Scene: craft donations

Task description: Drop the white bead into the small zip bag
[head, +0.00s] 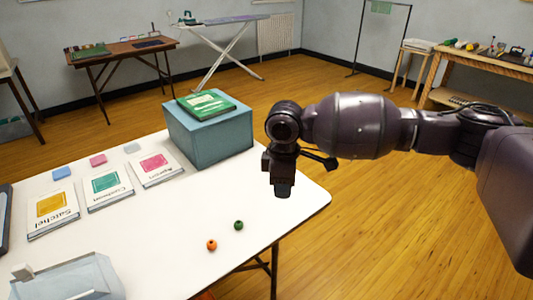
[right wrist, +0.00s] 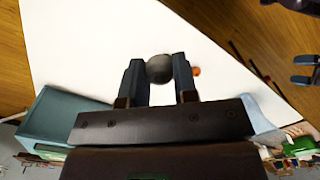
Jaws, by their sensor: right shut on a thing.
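My right gripper (head: 283,190) hangs over the right part of the white table, fingers down. In the right wrist view, my right gripper (right wrist: 159,75) is shut on a round bead (right wrist: 160,68), which looks grey in shade; I take it as the white bead. The head view does not show it. A clear, pale-blue bag-like thing (head: 85,280), likely the small zip bag, is at the table's lower left in the head view, partly cut off. My left gripper (right wrist: 303,70) shows at the wrist view's right edge, fingers apart and empty.
An orange bead (head: 211,245) and a green bead (head: 238,225) lie near the table's front edge. A blue box (head: 208,138) with a green book (head: 206,104) on it stands at the back. Several labelled cards (head: 106,185) lie left. The table's middle is clear.

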